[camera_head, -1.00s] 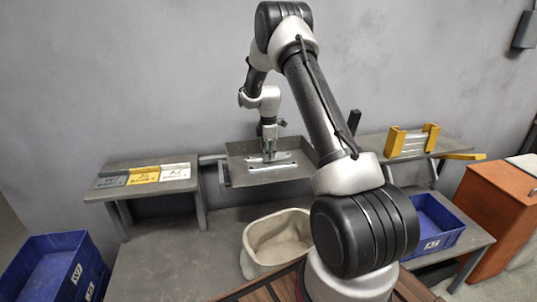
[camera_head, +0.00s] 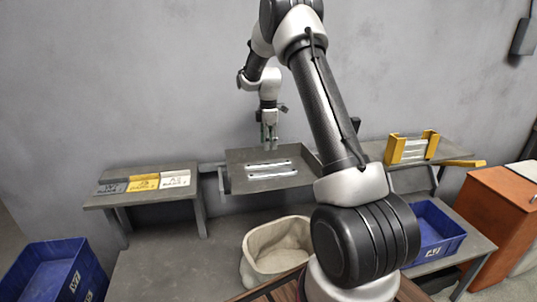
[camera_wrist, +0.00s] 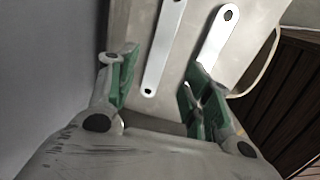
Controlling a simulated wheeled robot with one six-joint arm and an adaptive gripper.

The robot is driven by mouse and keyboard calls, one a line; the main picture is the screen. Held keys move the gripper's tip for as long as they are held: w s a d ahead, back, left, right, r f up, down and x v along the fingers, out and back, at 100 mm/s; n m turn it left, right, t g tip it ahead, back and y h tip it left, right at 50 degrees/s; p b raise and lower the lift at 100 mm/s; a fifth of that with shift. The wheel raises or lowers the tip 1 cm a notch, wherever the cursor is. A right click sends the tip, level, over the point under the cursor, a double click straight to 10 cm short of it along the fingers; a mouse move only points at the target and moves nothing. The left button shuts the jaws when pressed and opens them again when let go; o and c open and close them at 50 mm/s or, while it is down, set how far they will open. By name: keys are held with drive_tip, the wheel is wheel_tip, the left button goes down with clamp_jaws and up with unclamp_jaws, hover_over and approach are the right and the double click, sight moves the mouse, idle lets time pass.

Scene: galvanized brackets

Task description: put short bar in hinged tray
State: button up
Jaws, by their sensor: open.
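The hinged tray (camera_head: 238,183) is a grey shallow tray in the middle of the head view. Two pale metal bars with holes near their ends lie flat in it, the back bar (camera_head: 268,164) and the front bar (camera_head: 270,174). I cannot tell surely which is the short bar. My gripper (camera_head: 269,147), with green finger pads, is above the back of the tray. In the wrist view my gripper (camera_wrist: 159,76) is open and empty.
A yellow rack (camera_head: 428,145) holding pale bars stands on the right shelf. A left shelf carries grey, yellow and white labelled plates (camera_head: 144,182). A beige bin (camera_head: 250,262) stands below the tray. Blue crates (camera_head: 60,275) (camera_head: 440,232) are at both sides, and an orange cabinet (camera_head: 497,205) far right.

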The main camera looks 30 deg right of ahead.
drive_tip(key=s+a+r+m+t, duration=0.1)
drive_tip(key=s+a+r+m, duration=0.2)
drive_tip(key=s+r, duration=0.6)
drive_tip(key=s+a+r+m+t, duration=0.1)
drive_tip(key=s+a+r+m, duration=0.2)
drive_tip(key=s+r, duration=0.6)
drive_tip(key=s+a+r+m+t, duration=0.1)
drive_tip(key=s+m, duration=0.3)
drive_tip(key=s, duration=0.7)
drive_tip(key=s+a+r+m+t, duration=0.1)
drive_tip(key=s+a+m, duration=0.2)
drive_tip(key=s, duration=0.8)
drive_tip(key=shift+s+r+m, duration=0.2)
drive_tip(key=shift+s+m, duration=0.1)
drive_tip(key=shift+m, duration=0.6)
